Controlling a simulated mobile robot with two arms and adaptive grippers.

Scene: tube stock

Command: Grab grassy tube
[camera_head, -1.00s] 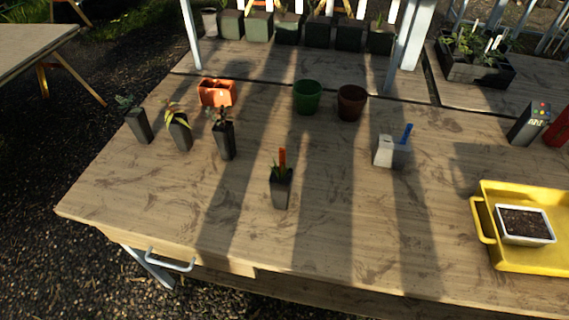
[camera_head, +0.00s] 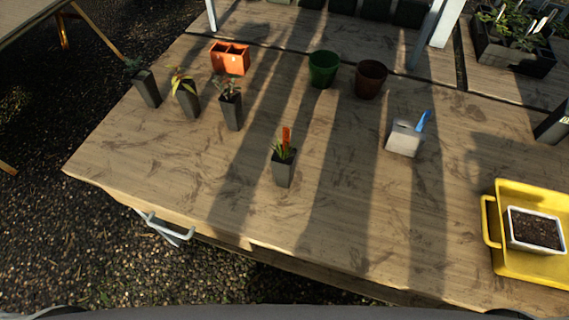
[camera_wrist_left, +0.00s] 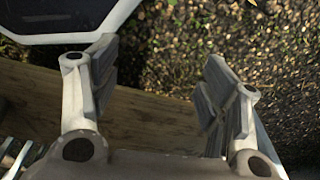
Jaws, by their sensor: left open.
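A dark square tube (camera_head: 284,170) with narrow grassy leaves and an orange label stands upright in the middle of the table in the head view. Three other dark tubes stand to its left: one with a reddish-green plant (camera_head: 232,111), one with yellowish leaves (camera_head: 188,102) and one with a small green plant (camera_head: 148,88). My left gripper (camera_wrist_left: 160,68) shows only in the left wrist view. Its fingers are wide apart with nothing between them, over a wooden edge and gravel. No tube shows in that view. My right gripper is in neither view.
On the wooden table (camera_head: 345,215) stand an orange planter (camera_head: 230,58), a green pot (camera_head: 323,69), a brown pot (camera_head: 370,80) and a grey holder with a blue handle (camera_head: 405,137). A yellow tray (camera_head: 495,261) is at right. Bare wood surrounds the grassy tube.

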